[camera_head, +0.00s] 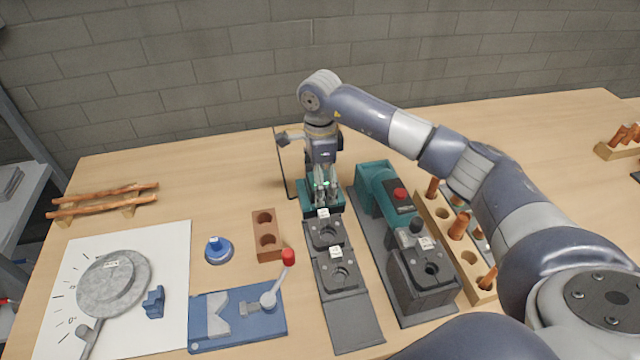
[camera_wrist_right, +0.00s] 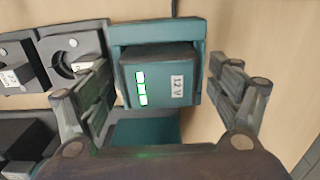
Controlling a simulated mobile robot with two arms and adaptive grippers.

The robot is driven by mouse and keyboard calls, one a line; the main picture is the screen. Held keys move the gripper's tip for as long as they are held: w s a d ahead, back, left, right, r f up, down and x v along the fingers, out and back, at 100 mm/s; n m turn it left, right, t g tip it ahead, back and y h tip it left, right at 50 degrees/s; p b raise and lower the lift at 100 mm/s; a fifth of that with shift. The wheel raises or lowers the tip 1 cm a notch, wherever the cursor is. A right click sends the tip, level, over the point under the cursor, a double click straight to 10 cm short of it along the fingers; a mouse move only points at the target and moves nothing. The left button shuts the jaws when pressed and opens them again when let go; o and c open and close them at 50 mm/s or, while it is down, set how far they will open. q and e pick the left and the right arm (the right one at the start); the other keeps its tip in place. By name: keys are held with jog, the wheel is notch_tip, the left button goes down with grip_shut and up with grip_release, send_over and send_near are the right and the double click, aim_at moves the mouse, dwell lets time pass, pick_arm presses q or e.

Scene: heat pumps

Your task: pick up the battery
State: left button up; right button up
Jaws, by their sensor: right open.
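The battery (camera_wrist_right: 158,62) is a dark grey-teal block with green lights and a "12 V" label. In the right wrist view it sits in a teal holder (camera_wrist_right: 150,131). My right gripper (camera_wrist_right: 165,95) is open, with one finger on each side of the battery. The fingers appear apart from its sides. In the head view my right gripper (camera_head: 324,182) points down over the teal holder (camera_head: 308,205), hiding most of the battery. My left gripper is not in view.
Dark fixture plates (camera_head: 355,315) lie in front of the holder. A teal machine (camera_head: 376,185) stands close on its right, beside a wooden block with copper-coloured rods (camera_head: 441,213). A thin dark frame (camera_head: 283,165) stands behind left. A brown block (camera_head: 266,236) and blue lever fixture (camera_head: 238,315) lie left.

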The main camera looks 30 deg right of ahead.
jog(key=c, duration=1.4)
jog(key=shift+r, duration=0.15)
notch_tip(320, 180, up, 10)
jog(key=shift+f+b, duration=0.1)
jog(key=shift+b, duration=1.15)
jog(key=shift+d+r+p, duration=0.2)
jog(key=shift+d+p, duration=0.05)
jog(key=shift+p, duration=0.1)
jog(key=shift+s+d+r+p, duration=0.4)
jog(key=shift+s+d+p, duration=0.55)
jog(key=shift+d+p, duration=0.8)
jog(key=shift+s+d+r+p, duration=0.45)
jog(key=shift+s+d+p, duration=0.65)
jog(key=shift+d, duration=1.1)
jog(key=shift+s+d+r+p, duration=0.4)
jog(key=shift+s+d+p, duration=0.45)
jog(key=shift+d+p, duration=0.9)
